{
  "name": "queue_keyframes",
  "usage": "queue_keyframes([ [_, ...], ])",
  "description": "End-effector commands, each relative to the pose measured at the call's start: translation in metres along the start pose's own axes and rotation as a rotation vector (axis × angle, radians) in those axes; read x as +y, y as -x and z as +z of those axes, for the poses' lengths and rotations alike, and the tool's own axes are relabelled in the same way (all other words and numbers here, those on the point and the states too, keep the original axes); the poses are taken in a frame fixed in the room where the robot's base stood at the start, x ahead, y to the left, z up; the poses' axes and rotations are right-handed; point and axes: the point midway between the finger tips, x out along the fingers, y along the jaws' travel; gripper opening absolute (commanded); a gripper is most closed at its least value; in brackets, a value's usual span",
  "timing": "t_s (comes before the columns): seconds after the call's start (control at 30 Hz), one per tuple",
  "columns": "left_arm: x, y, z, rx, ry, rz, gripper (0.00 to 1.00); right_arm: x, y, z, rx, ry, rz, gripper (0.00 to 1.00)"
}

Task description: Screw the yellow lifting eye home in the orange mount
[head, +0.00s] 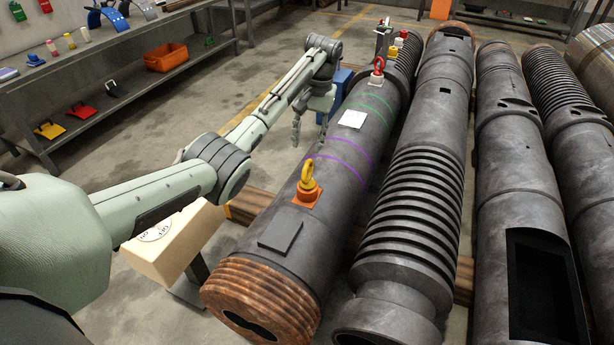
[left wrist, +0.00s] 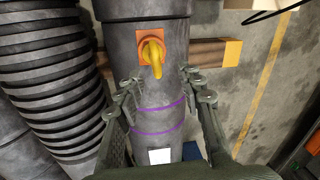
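The yellow lifting eye (head: 307,171) stands upright on the orange mount (head: 306,198), on top of the near left barrel (head: 275,235). How deep its thread sits cannot be told. In the left wrist view the eye (left wrist: 153,55) and the mount (left wrist: 142,42) show ahead of the gripper, near the top. My left gripper (head: 309,140) is open and empty, with its fingers spread apart. It is above the barrel, beyond the eye, and does not touch it. In the left wrist view its fingers (left wrist: 158,90) flank the barrel. My right gripper is not in view.
A red eye (head: 378,66) and smaller fittings (head: 398,42) stand farther along the same barrel. A white plate (head: 352,119) and purple bands lie between. A ribbed barrel (head: 415,200) runs close alongside. A cream box (head: 170,245) stands left. A shelf (head: 90,110) lines the wall.

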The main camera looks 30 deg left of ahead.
Motion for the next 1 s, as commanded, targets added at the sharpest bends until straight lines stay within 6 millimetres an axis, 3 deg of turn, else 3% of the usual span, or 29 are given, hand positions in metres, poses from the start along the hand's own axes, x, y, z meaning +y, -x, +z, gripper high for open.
queue_keyframes([
  [0.37, 0.0, -0.004, 0.0, -0.007, 0.046, -0.001, 0.38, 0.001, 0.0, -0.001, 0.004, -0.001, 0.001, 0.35],
  [1.0, 0.006, -0.043, 0.0, -0.006, 0.044, 0.001, 0.38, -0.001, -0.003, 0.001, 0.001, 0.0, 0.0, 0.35],
])
